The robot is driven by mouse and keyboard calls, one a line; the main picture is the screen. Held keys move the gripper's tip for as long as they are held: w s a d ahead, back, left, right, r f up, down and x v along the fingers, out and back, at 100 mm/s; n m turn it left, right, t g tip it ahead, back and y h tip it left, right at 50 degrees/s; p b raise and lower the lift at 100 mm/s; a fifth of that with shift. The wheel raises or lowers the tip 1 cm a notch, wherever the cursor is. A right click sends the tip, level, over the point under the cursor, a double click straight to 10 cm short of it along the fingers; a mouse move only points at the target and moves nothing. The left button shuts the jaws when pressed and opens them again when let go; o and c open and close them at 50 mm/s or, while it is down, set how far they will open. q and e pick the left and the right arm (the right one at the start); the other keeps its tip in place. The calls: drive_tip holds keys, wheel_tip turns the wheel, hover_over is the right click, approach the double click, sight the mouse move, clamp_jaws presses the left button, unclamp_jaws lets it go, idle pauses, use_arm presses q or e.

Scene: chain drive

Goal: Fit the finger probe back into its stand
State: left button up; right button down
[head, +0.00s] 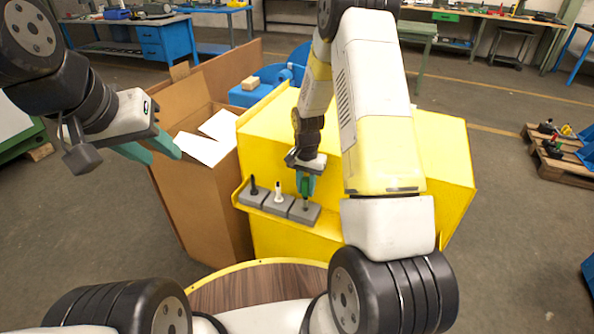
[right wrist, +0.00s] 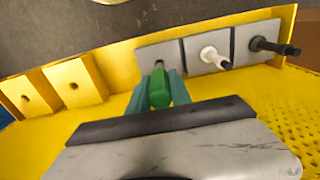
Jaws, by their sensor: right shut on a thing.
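The finger probe (head: 304,186) has a green body with a thin dark tip. It also shows in the right wrist view (right wrist: 159,92). My right gripper (head: 306,182) is shut on it, with teal fingers on either side of the green body. Its stand is the right-hand grey block (head: 304,212) of a row in the head view, the left-hand one in the right wrist view (right wrist: 150,52). The tip is at the block's top face; I cannot tell whether it is in the hole. My left gripper (head: 164,152) is open and empty, far left of the stand.
Two grey blocks beside it hold a white probe (head: 278,192) and a black probe (head: 254,186). A raised yellow lip (right wrist: 110,58) edges the ledge. Yellow blocks with holes (right wrist: 73,82) stand nearby. An open cardboard box (head: 195,190) is left of the yellow housing (head: 440,165).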

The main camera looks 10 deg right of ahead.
sight(306, 179)
drive_tip(key=shift+f, duration=2)
drive_tip(key=c, duration=1.1)
unclamp_jaws()
drive_tip(key=shift+r, duration=3.95)
drive_tip(key=s+r+n+t, duration=0.1)
drive_tip(key=s+r, duration=0.2)
drive_tip(key=r, duration=0.4)
drive_tip(key=s+a+r+n+t+y, duration=0.1)
drive_tip(key=s+r, duration=0.1)
drive_tip(key=r, duration=0.5)
drive_tip(key=s+r+n+t, duration=0.1)
drive_tip(key=s+r, duration=0.2)
drive_tip(key=r, duration=0.4)
drive_tip(key=s+r+n+t, duration=0.1)
drive_tip(key=s+r, duration=0.3)
drive_tip(key=s, duration=0.4)
drive_tip(key=s+a+r+n+t+y, duration=0.1)
drive_tip(key=s+r+n+t, duration=0.1)
drive_tip(key=s+r, duration=0.3)
drive_tip(key=s+n, duration=0.1)
drive_tip(key=s, duration=0.2)
drive_tip(key=shift+s+r, duration=0.2)
drive_tip(key=shift+r, duration=0.1)
